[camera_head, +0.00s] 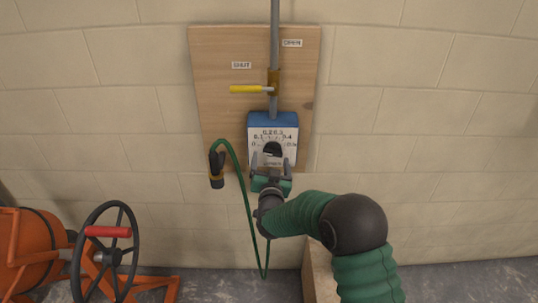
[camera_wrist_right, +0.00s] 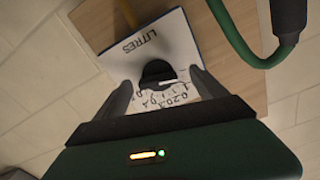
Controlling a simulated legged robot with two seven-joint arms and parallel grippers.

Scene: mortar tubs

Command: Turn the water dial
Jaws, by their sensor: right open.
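The water dial is a dark knob (camera_head: 272,149) on a white scale plate (camera_head: 288,134) with a blue top, mounted on a wooden board (camera_head: 218,94). In the right wrist view the dark knob (camera_wrist_right: 158,72) sits between my two fingers, and the plate (camera_wrist_right: 148,45) reads "LITRES". My right gripper (camera_head: 272,158) is open, its fingers pointing at the plate on either side of the knob. I cannot tell whether the fingers touch it. The gripper hides the lower part of the plate. My left gripper is not in view.
A yellow lever (camera_head: 247,89) on the pipe (camera_head: 274,40) points at the "SHUT" label (camera_head: 241,65); an "OPEN" label (camera_head: 292,43) is above right. A green hose (camera_head: 246,190) hangs close left of my gripper. An orange mixer (camera_head: 28,252) with a black handwheel (camera_head: 78,262) stands lower left.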

